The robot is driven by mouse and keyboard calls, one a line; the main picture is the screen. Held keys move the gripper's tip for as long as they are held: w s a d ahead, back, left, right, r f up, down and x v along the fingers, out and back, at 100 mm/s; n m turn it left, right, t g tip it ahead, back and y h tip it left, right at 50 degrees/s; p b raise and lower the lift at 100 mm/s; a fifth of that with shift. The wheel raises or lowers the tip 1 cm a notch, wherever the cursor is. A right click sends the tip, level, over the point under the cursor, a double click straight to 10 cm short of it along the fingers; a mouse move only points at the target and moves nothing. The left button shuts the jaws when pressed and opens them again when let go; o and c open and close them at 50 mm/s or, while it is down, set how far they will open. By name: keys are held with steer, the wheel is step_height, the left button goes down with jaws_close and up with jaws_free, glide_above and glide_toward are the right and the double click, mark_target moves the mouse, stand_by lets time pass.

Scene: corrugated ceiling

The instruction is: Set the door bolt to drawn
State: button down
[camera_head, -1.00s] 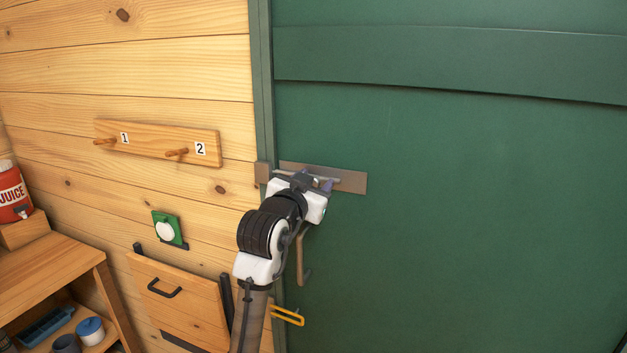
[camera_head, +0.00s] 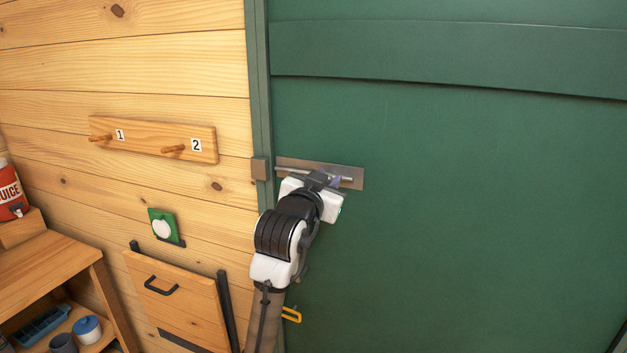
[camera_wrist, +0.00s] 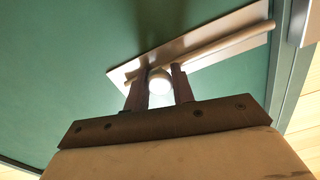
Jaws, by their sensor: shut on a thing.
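The door bolt is a pale rod (camera_wrist: 225,43) on a flat metal plate (camera_head: 352,183) fixed to the green door (camera_head: 470,220). In the head view the rod's left end lies on the plate, apart from the keeper block (camera_head: 260,169) on the door frame. My gripper (camera_wrist: 160,84) is shut on the bolt's round knob (camera_wrist: 159,80), with one finger on each side of it. In the head view my gripper (camera_head: 330,178) is at the right part of the plate and hides some of it.
On the wooden wall are a peg rail (camera_head: 150,139) marked 1 and 2, a green plate with a round white knob (camera_head: 162,228) and a flap with a black handle (camera_head: 160,286). A shelf (camera_head: 50,270) stands at the lower left.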

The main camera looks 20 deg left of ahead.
steer(key=c, duration=1.2)
jaws_free()
steer(key=shift+d, duration=0.3)
steer(key=shift+o, duration=0.2)
steer(key=shift+a, duration=0.1)
steer(key=shift+s, duration=0.2)
steer(key=s+b, duration=0.4)
steer(key=s, duration=0.9)
steer(key=shift+s+a, duration=0.2)
steer(key=shift+a, duration=0.05)
